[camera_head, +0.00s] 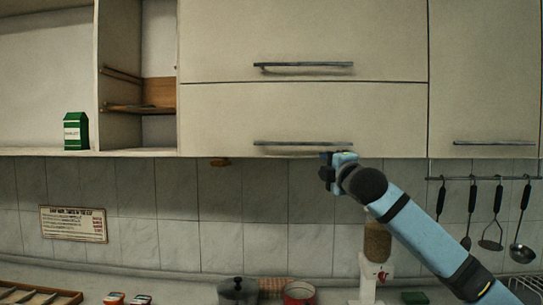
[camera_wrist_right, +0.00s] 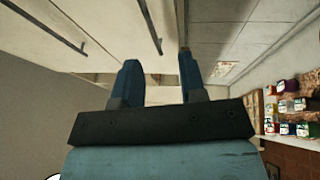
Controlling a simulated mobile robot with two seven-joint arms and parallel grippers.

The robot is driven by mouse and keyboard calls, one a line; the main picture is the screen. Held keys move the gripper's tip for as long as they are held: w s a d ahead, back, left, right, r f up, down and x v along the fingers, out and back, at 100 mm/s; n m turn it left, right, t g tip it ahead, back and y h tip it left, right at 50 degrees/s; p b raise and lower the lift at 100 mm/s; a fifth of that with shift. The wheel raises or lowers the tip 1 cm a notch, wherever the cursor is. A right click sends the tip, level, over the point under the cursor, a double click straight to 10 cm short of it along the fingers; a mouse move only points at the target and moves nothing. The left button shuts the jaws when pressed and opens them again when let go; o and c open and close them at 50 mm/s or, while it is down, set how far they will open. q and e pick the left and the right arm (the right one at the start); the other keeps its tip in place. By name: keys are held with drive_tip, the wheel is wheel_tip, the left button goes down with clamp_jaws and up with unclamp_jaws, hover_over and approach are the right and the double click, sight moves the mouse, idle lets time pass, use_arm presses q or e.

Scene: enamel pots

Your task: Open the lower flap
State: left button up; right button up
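The lower flap (camera_head: 230,115) is a pale cabinet front that hangs shut beneath a similar upper flap. Its dark bar handle (camera_head: 290,143) runs along its lower edge. My right gripper (camera_head: 325,172) is just below the right part of this handle, by the cabinet's bottom edge. In the right wrist view the two blue fingers (camera_wrist_right: 159,62) are apart with nothing held between them. A bar handle (camera_wrist_right: 151,28) shows past the fingertips, in line with the gap. I cannot tell whether it touches them. My left gripper is not in view.
The upper flap (camera_head: 215,40) has its own handle (camera_head: 303,66). A green carton (camera_head: 76,132) stands in the open shelf at left. Utensils (camera_head: 491,225) hang on a rail at right. A dispenser (camera_head: 374,270), a pot (camera_head: 238,291) and a red can (camera_head: 299,293) stand below.

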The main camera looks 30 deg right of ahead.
sight(304, 145)
drive_tip(key=w+r+p, duration=0.1)
drive_tip(key=w, duration=0.3)
drive_tip(key=w+d+r+p, duration=0.1)
drive_tip(key=w+r, duration=0.1)
drive_tip(key=w, duration=0.2)
drive_tip(key=w+r+p, duration=0.1)
drive_tip(key=w, duration=0.3)
drive_tip(key=shift+d+r, duration=0.25)
drive_tip(key=shift+d, duration=0.1)
drive_tip(key=shift+w+d, duration=0.1)
drive_tip(key=shift+w, duration=0.65)
drive_tip(key=shift+c, duration=0.2)
clamp_jaws()
